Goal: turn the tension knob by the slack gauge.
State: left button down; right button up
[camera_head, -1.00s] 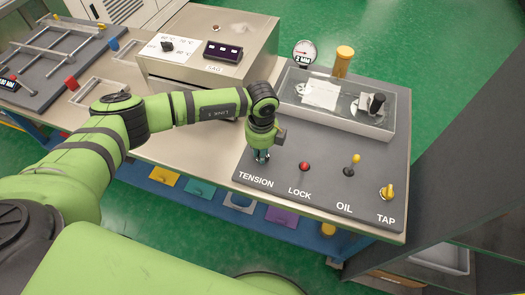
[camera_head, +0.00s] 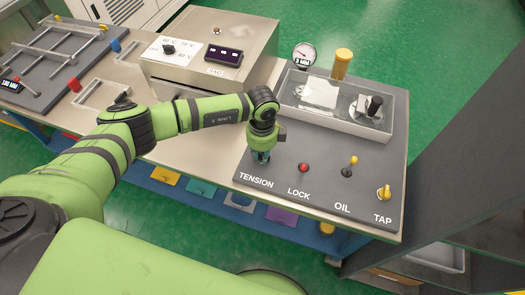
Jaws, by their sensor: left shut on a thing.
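My left gripper (camera_head: 262,157) points down at the panel (camera_head: 325,208), just above the word TENSION. It is shut on the tension knob, which the fingers hide almost completely. The slack gauge (camera_head: 304,55) is a round white dial with a red needle at the panel's back edge. My right gripper is not in view.
Right of my gripper are the red LOCK button (camera_head: 303,168), the yellow-tipped OIL lever (camera_head: 350,166) and the yellow TAP handle (camera_head: 384,192). Behind them is a clear-topped tray (camera_head: 345,122). A metal heater box (camera_head: 215,50) stands behind my left forearm.

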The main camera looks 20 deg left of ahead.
pick_arm(q)
jog(key=shift+w+d+r+n, duration=0.15)
jog(key=shift+w+r+n, duration=0.2)
jog(key=shift+n, duration=0.35)
jog(key=shift+r+n+p, duration=0.1)
jog(key=shift+n+p, duration=0.8)
jog(key=shift+p, duration=0.05)
jog(key=c, duration=1.1)
grip_release()
jog(key=shift+d, duration=0.1)
jog(key=shift+o, duration=0.2)
jog(key=shift+f, duration=0.3)
notch_tip(320, 180, up, 12)
